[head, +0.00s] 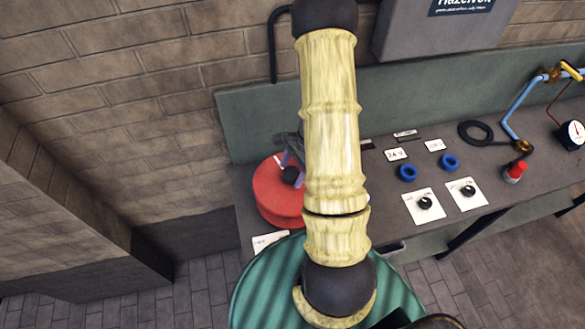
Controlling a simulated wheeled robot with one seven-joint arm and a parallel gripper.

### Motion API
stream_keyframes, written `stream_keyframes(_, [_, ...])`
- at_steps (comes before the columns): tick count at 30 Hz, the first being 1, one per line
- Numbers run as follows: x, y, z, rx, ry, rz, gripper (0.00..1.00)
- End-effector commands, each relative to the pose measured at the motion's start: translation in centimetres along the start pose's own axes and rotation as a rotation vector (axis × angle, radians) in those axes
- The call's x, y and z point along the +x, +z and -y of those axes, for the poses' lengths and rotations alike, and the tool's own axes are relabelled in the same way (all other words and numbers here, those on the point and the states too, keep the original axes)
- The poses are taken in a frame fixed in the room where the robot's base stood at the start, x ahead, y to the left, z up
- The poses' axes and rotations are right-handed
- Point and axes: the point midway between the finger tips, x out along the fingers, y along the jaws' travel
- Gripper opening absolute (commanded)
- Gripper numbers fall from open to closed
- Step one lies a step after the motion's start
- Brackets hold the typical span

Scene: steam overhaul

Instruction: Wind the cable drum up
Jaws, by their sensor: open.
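The red cable drum (275,203) lies flat at the left end of the grey bench, its right side hidden behind my pale arm. A black knob (290,175) shows over the drum's top. What looks like my gripper (291,160), grey with purplish fingers, is mostly hidden behind the arm, just above and beside the knob. It is open. I cannot tell whether a finger touches the knob. The cable itself cannot be made out.
The bench (385,172) runs right, with two blue rings (408,173), two dials on white plates (424,203), a red knob (516,170), a black cable coil (476,133) and a gauge (573,134). A grey box (440,30) hangs above. Brick walls close the back and left.

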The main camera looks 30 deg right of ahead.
Motion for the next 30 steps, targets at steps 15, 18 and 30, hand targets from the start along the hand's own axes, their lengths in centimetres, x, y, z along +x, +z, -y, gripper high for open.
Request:
stream_keyframes(15, [0.09,0.0,0.04,-0.001,-0.001,0.0,0.21])
stream_keyframes(18, [0.08,0.0,0.05,-0.001,-0.001,-0.001,0.05])
stream_keyframes(30, [0.39,-0.18,-0.03,0.186,-0.082,-0.001,0.05])
